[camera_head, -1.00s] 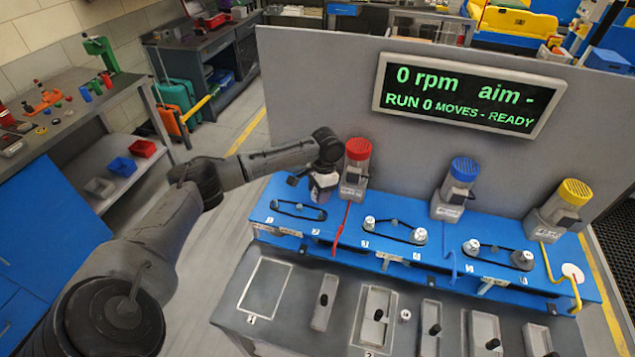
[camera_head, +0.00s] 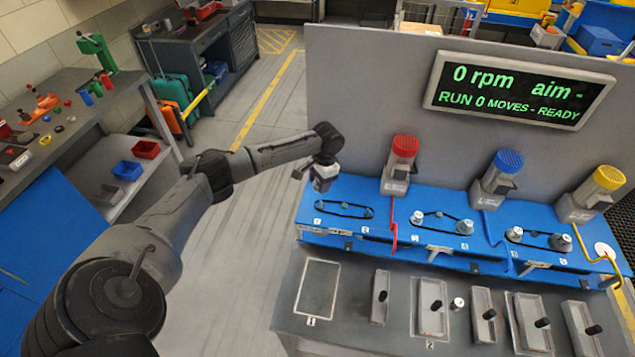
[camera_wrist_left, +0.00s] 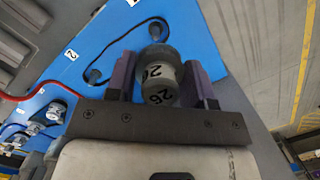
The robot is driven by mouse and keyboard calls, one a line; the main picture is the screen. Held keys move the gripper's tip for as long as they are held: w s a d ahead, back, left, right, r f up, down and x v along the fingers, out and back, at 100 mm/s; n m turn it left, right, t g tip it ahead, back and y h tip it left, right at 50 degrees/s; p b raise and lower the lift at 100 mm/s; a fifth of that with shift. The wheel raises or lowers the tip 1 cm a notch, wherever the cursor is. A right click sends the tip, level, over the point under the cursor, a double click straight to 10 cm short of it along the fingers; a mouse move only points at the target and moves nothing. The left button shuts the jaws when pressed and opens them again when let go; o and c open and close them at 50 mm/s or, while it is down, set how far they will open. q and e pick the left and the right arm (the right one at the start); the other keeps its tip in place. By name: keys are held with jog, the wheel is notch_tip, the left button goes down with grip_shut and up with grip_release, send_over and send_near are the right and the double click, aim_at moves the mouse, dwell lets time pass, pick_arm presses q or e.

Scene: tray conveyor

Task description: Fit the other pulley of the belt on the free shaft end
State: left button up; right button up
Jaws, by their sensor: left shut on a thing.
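The left-hand drive station has a black belt (camera_head: 343,217) lying in a loop round two small shaft ends on the blue bench. No large pulley shows on its right shaft end (camera_head: 368,212), by label 2; this shaft end also shows in the wrist view (camera_wrist_left: 93,75). My left gripper (camera_head: 321,184) is above the left end of this belt. In the wrist view it is shut on a grey pulley (camera_wrist_left: 160,77) marked 26. Beyond the held pulley a grey peg (camera_wrist_left: 155,31) shows inside the belt loop; whether they touch I cannot tell. My right gripper is out of view.
Two other stations carry belts on silvery pulleys (camera_head: 464,226). Red (camera_head: 405,145), blue (camera_head: 509,159) and yellow (camera_head: 609,177) motors stand behind. Several narrow trays (camera_head: 379,298) with black pegs and a loose silvery pulley (camera_head: 457,304) are in front. A grey panel rises behind the bench.

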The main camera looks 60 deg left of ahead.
pick_arm(q)
jog(key=shift+w+d, duration=0.25)
jog(key=shift+s+a, duration=0.1)
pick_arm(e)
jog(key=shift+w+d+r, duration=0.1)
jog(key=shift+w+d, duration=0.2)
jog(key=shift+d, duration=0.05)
pick_arm(q)
jog(key=shift+r+p, duration=0.2)
jog(key=shift+p, duration=0.65)
jog(key=shift+f+b, duration=1.05)
jog(key=shift+f, duration=2.05)
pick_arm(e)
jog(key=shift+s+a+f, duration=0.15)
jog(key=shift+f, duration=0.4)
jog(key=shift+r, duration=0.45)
pick_arm(q)
jog(key=shift+p, duration=0.6)
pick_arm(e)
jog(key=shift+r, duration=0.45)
